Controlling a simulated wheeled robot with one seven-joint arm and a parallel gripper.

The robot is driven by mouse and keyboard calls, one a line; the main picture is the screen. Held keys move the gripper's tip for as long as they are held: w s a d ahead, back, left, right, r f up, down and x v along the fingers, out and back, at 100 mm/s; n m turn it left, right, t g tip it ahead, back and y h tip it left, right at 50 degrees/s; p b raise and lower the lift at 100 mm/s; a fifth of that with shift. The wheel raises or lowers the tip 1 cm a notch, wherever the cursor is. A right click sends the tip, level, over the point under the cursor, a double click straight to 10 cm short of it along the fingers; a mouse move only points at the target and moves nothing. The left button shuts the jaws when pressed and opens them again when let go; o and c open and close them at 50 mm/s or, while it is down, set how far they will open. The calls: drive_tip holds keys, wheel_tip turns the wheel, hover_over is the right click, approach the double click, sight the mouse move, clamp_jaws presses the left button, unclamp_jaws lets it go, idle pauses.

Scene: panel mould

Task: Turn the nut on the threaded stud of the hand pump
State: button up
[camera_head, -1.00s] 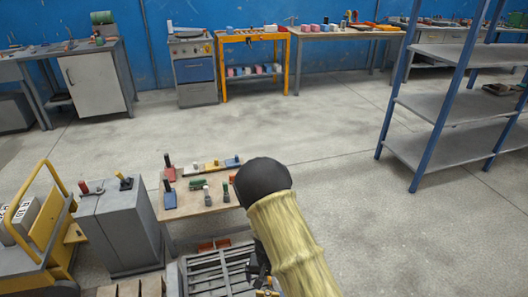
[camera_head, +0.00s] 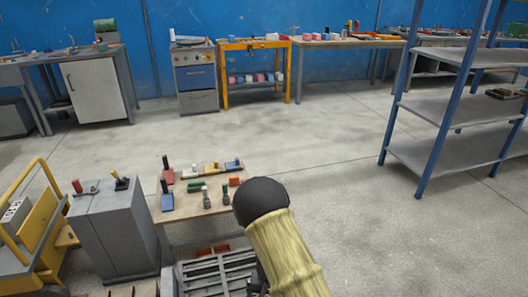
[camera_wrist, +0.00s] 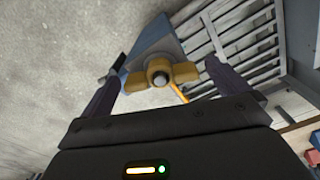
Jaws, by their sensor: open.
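In the wrist view, a yellow winged nut (camera_wrist: 135,82) sits around the grey end of a threaded stud (camera_wrist: 159,79). Behind it is a blue-grey body (camera_wrist: 154,42), which looks like the hand pump. My gripper (camera_wrist: 165,72) is open, with one dark finger on each side of the nut. Gaps show between the fingers and the nut's wings, and I see no clear contact. In the head view my own arm hides the pump and most of my gripper at the bottom edge.
A grey slatted crate (camera_head: 222,272) lies beside the work spot, and its slats (camera_wrist: 240,35) fill the wrist view's upper right. A small table (camera_head: 215,206) with several tools, a grey cabinet (camera_head: 112,232) and a yellow cart (camera_head: 38,235) stand left. Open floor lies beyond.

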drive_tip(key=shift+r, duration=0.1)
drive_tip(key=c, duration=1.1)
drive_tip(key=m+p, duration=0.2)
drive_tip(key=shift+r+m, duration=0.15)
drive_tip(key=shift+m, duration=0.15)
drive_tip(key=shift+f+m, duration=0.2)
drive_tip(key=shift+m, duration=0.3)
drive_tip(key=shift+s+r+m+p, duration=0.1)
drive_tip(key=shift+r+m+p, duration=0.1)
drive_tip(key=shift+m+p, duration=0.85)
drive_tip(key=shift+f+m, duration=0.2)
drive_tip(key=shift+m, duration=0.45)
